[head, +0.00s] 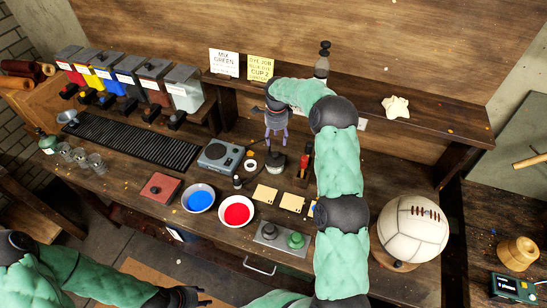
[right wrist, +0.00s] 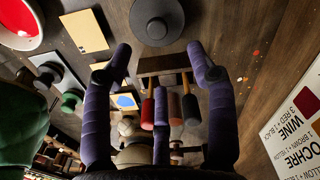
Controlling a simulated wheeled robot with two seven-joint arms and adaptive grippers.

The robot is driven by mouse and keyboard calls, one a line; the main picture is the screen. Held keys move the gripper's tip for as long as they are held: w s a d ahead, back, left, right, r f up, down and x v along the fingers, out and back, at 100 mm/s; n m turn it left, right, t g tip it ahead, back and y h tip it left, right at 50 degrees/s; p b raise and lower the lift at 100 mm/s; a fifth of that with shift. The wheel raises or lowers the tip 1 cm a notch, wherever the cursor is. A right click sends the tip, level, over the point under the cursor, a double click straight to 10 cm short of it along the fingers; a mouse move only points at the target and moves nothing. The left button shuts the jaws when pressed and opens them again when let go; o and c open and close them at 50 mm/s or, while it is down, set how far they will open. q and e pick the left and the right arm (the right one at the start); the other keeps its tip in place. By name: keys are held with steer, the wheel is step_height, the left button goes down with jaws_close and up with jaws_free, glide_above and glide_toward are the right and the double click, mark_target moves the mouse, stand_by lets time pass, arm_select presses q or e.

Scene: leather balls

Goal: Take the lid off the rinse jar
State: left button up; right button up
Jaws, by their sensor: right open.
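A squat jar with a dark round lid (head: 279,160) stands on the bench below my right gripper; no label on it is readable. In the right wrist view a dark round lid with a central knob (right wrist: 157,24) lies beyond the fingertips, apart from them. My right gripper (head: 277,134) points down above the jar. Its purple fingers are spread and empty, and they also show in the right wrist view (right wrist: 161,62). My left gripper (head: 190,297) is low at the bottom edge, away from the jar; its jaw opening is unclear.
A grey scale (head: 220,154) stands left of the jar. A blue bowl (head: 198,198) and red bowl (head: 237,210) sit in front. A tool rack (head: 304,163) is close on the right. A white ball (head: 411,228) stands farther right. A dark-capped bottle (head: 322,65) is on the shelf.

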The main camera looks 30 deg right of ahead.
mark_target(275, 154)
step_height(275, 154, down, 5)
steer(key=shift+f, duration=0.15)
steer(key=f, duration=0.4)
steer(key=shift+a, duration=0.3)
steer(key=shift+f, duration=0.6)
steer(key=c, duration=1.1)
